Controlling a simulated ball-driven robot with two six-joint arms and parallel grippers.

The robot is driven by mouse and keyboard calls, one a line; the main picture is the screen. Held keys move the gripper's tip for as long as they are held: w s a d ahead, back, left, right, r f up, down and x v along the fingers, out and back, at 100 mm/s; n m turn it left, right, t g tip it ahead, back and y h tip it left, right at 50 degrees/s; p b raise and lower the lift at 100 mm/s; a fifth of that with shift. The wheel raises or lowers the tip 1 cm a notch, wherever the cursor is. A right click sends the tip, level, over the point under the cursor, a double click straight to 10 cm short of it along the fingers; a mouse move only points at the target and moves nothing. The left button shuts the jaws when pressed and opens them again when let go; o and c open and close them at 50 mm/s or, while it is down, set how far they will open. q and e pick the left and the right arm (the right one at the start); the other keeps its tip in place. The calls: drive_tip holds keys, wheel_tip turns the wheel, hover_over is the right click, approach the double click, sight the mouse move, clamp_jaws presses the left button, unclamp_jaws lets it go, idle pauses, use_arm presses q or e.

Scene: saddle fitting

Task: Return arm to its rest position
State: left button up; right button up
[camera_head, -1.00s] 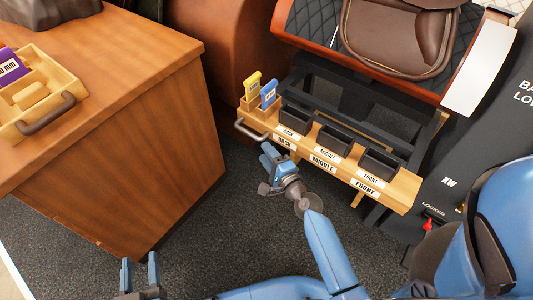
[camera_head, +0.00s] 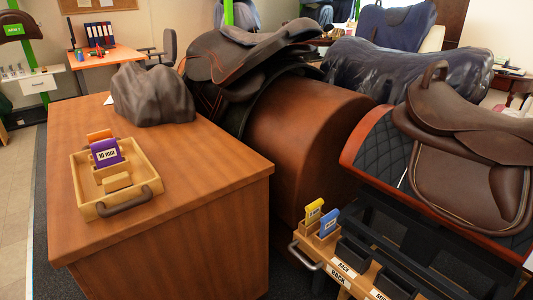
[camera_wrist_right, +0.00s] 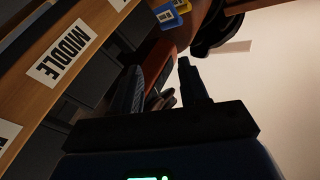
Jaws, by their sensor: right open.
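My right gripper (camera_wrist_right: 161,66) shows in the right wrist view with its two dark fingers apart and nothing seen between them. It is beside the wooden rack (camera_wrist_right: 105,22), whose MIDDLE label (camera_wrist_right: 62,55) is close on the left of that view. Neither gripper shows in the head view, and my left gripper is not seen in either view. The rack also shows at the bottom right of the head view (camera_head: 306,247), holding a yellow block (camera_head: 313,212) and a blue block (camera_head: 329,222) upright at its far end.
A wooden desk (camera_head: 190,210) fills the left, with a handled tray (camera_head: 88,205) holding a purple block (camera_head: 106,152) and an orange block (camera_head: 98,135). A dark grey lump (camera_head: 152,95) stands behind it. Saddles on stands (camera_head: 310,140) fill the right and back.

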drive_tip(key=s+n+g, duration=0.2)
drive_tip(key=s+n, duration=0.3)
drive_tip(key=s, duration=0.9)
wheel_tip(320, 180, up, 33)
drive_tip(key=p, duration=3.3)
drive_tip(key=shift+d, duration=0.15)
drive_tip(key=shift+w+f, duration=0.1)
